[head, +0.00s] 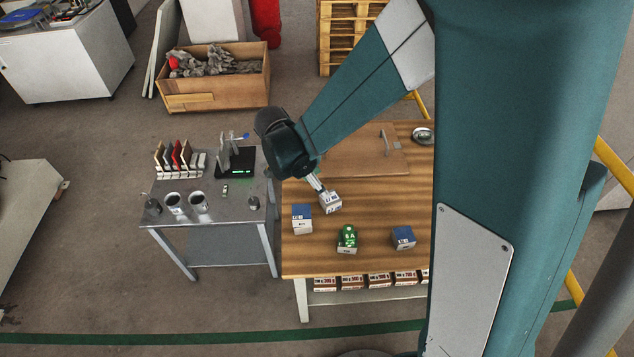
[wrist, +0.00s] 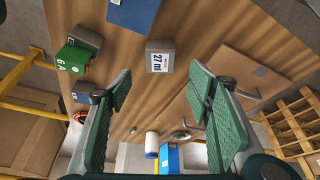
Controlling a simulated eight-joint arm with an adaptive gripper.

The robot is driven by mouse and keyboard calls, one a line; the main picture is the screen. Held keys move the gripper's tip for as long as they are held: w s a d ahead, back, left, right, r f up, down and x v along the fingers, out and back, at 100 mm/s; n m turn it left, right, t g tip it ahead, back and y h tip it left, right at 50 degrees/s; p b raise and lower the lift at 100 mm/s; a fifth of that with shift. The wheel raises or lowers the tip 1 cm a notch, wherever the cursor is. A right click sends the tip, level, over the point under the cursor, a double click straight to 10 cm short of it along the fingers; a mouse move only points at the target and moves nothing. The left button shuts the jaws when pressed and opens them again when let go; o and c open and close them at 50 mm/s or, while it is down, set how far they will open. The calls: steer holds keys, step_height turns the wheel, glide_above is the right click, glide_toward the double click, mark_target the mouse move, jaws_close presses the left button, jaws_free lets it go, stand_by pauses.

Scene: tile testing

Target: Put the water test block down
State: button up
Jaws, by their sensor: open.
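A grey block with a white label reading "27 ml" (wrist: 160,57), which I take as the water test block, stands on the wooden table (head: 300,262). In the head view the block (head: 331,204) is just below my gripper (head: 319,186). In the wrist view my gripper (wrist: 158,84) is open, its two green-padded fingers apart, with the block just beyond and between the fingertips. Whether a finger touches it I cannot tell. The head view shows a blue-topped block (head: 302,219) to its left, a green block (head: 347,238) in front and another blue-topped block (head: 403,237) front right.
A wooden board with a handle (head: 365,155) lies behind the blocks, with a round metal dish (head: 423,135) at back right. A grey side table (head: 225,208) holds cups, a tile rack (head: 180,160) and a black device (head: 236,163). Boxes sit under the wooden table.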

stand_by(0.4)
steer(key=s+d+r+n+t+y, duration=0.1)
steer(key=s+d+r+n, duration=0.25)
steer(key=r, duration=0.25)
steer(key=s+d+r+n+t+y, duration=0.1)
steer(key=s+d+r+n, duration=0.1)
steer(key=d+r, duration=0.4)
steer(key=s+d+r+n+t+y, duration=0.1)
steer(key=s+d+r+n, duration=0.3)
steer(key=s, duration=0.3)
steer(key=s+d+r+n+t+y, duration=0.1)
steer(key=s+d+r+n+t, duration=0.1)
steer(key=s+d+r+n, duration=0.2)
steer(key=shift+s+d+r+t, duration=0.15)
steer(key=shift+s+r+t, duration=0.15)
steer(key=shift+s+r, duration=0.9)
steer(key=shift+s+f, duration=0.15)
steer(key=shift+f, duration=0.05)
stand_by(0.6)
